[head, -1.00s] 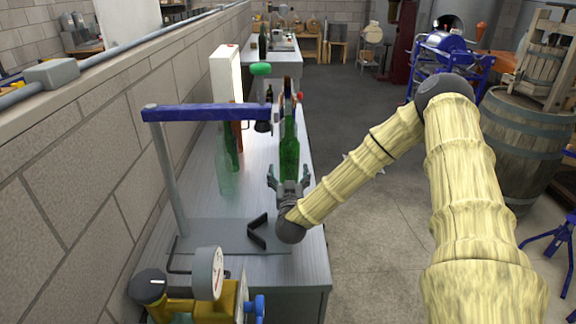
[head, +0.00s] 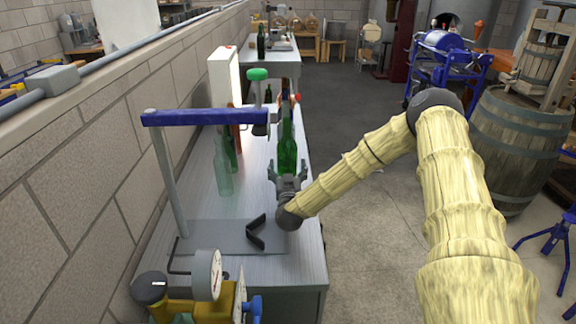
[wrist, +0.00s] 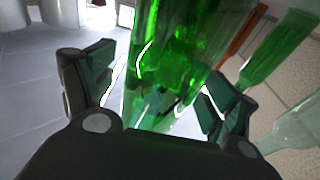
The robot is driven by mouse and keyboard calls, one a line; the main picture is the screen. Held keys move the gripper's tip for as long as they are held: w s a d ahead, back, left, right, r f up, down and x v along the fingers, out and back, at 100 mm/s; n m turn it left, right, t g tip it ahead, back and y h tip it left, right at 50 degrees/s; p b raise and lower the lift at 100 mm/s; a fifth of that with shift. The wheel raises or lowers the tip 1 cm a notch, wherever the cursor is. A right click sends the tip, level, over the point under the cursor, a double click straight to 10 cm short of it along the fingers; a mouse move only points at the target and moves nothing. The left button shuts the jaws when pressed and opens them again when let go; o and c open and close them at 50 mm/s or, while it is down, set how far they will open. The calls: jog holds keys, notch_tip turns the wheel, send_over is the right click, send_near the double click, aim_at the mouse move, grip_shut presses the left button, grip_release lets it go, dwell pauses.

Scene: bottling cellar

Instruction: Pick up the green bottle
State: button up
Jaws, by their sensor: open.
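A bright green bottle (head: 287,152) stands upright on the grey bench, near its right edge in the head view. My gripper (head: 288,170) is open just in front of it, with its fingers toward the bottle's lower part. In the wrist view the green bottle (wrist: 175,60) fills the middle, between the two spread fingers of my gripper (wrist: 160,95). The left finger stands apart from the glass; the right one looks close, and I cannot tell if it touches. The bottle's base is hidden behind the gripper in the head view.
A pale clear bottle (head: 222,168) and a darker green bottle (head: 230,152) stand to the left. A blue-armed press (head: 205,117) with a grey post and base plate is at the near left. A lit white panel (head: 225,88) stands behind. Free floor lies right of the bench.

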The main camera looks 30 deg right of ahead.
aim_at(287, 157)
jog(key=shift+w+d, duration=0.1)
jog(key=shift+w, duration=0.2)
jog(key=shift+r, duration=0.1)
jog(key=c, duration=1.4)
jog(key=shift+c, duration=0.2)
jog(key=shift+r, duration=0.8)
jog(key=shift+r+b, duration=0.5)
jog(key=shift+r, duration=0.4)
jog(key=s+r+b, duration=0.1)
jog(key=s+b, duration=0.1)
jog(key=s, duration=1.4)
jog(key=shift+d+r, duration=0.15)
jog(key=shift+r, duration=0.15)
